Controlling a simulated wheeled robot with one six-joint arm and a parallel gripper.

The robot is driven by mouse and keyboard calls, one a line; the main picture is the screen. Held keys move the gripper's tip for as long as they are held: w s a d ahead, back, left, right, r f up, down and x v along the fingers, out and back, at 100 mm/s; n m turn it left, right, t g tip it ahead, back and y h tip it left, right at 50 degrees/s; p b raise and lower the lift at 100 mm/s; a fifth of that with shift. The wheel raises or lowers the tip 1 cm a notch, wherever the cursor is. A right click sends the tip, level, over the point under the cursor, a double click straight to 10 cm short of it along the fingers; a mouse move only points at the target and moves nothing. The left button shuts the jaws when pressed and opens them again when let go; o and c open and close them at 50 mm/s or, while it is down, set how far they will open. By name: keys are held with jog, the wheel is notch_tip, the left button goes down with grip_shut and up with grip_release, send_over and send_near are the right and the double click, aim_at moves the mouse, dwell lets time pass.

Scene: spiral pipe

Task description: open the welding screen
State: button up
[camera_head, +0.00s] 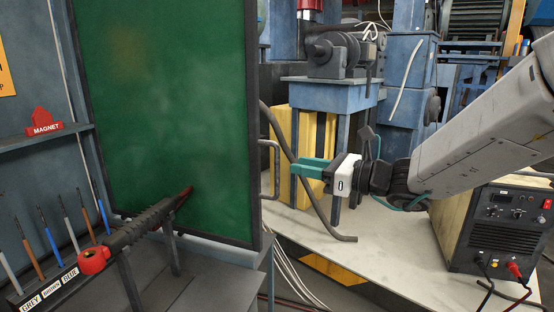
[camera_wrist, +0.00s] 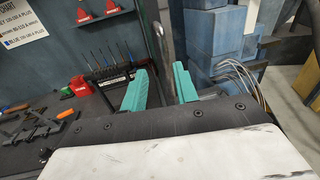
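The welding screen (camera_head: 165,110) is a green panel in a dark frame, standing on the left in the head view. A grey D-shaped handle (camera_head: 277,172) sticks out from its right edge. My gripper (camera_head: 296,169) has teal fingers and is just right of the handle at about its mid-height, pointing left towards it. In the wrist view my gripper (camera_wrist: 161,70) is open, with a gap between the two fingers. A grey metal bar (camera_wrist: 162,45), seemingly the handle, shows ahead of the gap. I see nothing held. Contact with the handle cannot be told.
A curved grey pipe (camera_head: 313,195) runs close to my gripper. A welding machine (camera_head: 497,225) stands at right. A light bench surface (camera_head: 390,240) is partly clear.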

jog(key=shift+m, duration=0.3)
jog(key=x, duration=0.8)
jog(key=shift+w+d, duration=0.15)
jog(key=shift+w, duration=0.15)
grip_shut()
